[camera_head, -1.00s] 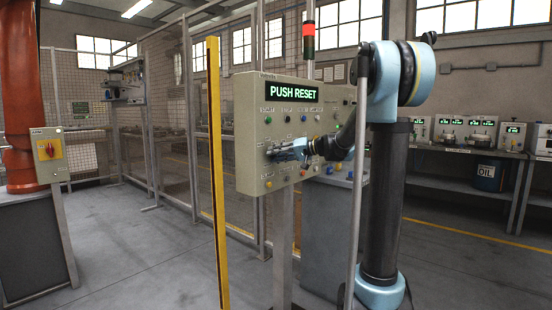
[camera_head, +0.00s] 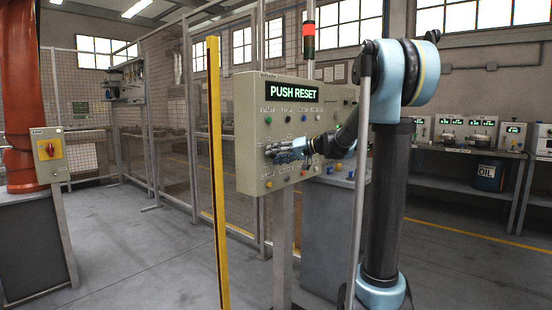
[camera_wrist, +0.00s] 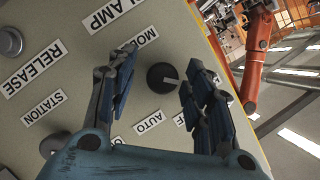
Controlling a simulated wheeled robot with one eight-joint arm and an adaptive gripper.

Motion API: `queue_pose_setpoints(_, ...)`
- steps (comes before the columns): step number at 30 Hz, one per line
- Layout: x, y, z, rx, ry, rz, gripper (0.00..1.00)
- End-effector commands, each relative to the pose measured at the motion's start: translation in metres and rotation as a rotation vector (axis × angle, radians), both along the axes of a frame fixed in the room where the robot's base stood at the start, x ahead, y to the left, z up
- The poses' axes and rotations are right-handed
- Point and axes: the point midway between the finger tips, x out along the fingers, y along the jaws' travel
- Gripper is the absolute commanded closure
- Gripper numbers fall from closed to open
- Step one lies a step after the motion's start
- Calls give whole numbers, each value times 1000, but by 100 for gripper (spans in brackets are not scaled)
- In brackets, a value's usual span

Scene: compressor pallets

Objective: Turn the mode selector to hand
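The mode selector is a round black knob (camera_wrist: 162,77) with a pale pointer line aimed to the right in the wrist view. The wrist view is upside down, and the labels MODE (camera_wrist: 138,37), AUTO (camera_wrist: 149,121) and a partly covered one ending in "FF" (camera_wrist: 180,119) surround the knob. No HAND label is readable. My gripper (camera_wrist: 161,56) is open, one finger on each side of the knob, with visible gaps. In the head view my gripper (camera_head: 273,149) is at the left-middle of the beige control panel (camera_head: 252,110) and hides the knob.
The panel's display (camera_head: 292,92) reads PUSH RESET. Several coloured buttons sit around my gripper, with RELEASE (camera_wrist: 33,68), STATION (camera_wrist: 43,107) and CLAMP labels nearby. A yellow post (camera_head: 215,170) stands left of the panel. A red stack light (camera_head: 309,36) rises behind it.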

Motion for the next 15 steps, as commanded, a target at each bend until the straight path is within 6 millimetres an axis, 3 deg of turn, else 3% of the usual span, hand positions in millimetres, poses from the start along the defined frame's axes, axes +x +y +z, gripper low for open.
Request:
queue_pose_setpoints(9, 0, -2, 2, 3, 0, 0, 53)
queue_pose_setpoints(15, -7, -22, 7, 3, 1, -3, 53)
